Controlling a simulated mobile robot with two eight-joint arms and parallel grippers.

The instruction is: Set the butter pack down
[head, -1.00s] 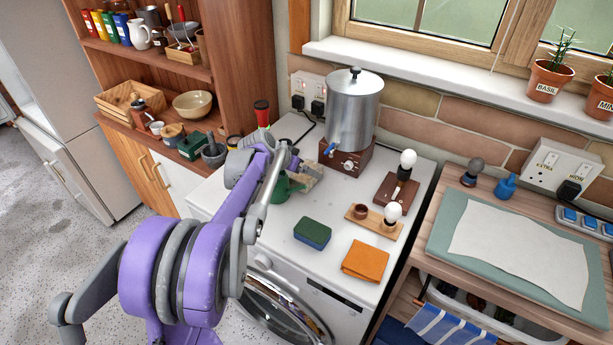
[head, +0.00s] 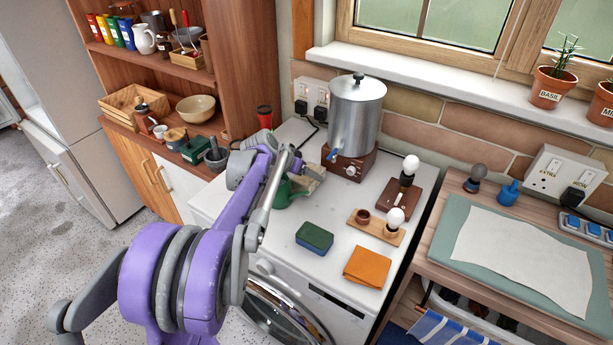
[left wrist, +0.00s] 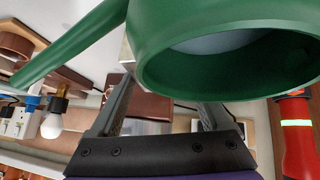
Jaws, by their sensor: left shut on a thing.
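My left gripper (head: 299,166) is over the back left of the white washing machine top (head: 285,228). Its arm hides much of it in the head view. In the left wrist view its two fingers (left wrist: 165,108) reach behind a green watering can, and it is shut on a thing. A pale beige block (head: 314,173), which looks like the butter pack, shows at the fingertips in the head view. I cannot tell whether it touches the top. The green watering can (head: 288,194) stands just in front of it and fills the upper left wrist view (left wrist: 150,38). My right gripper is not in view.
A metal urn (head: 356,112) on a brown base stands behind the gripper. Bulbs on wooden stands (head: 391,238), a green-topped sponge (head: 314,237) and an orange cloth (head: 367,267) lie to the right. A red-topped torch (head: 264,118) stands behind left. White surface is free between watering can and stands.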

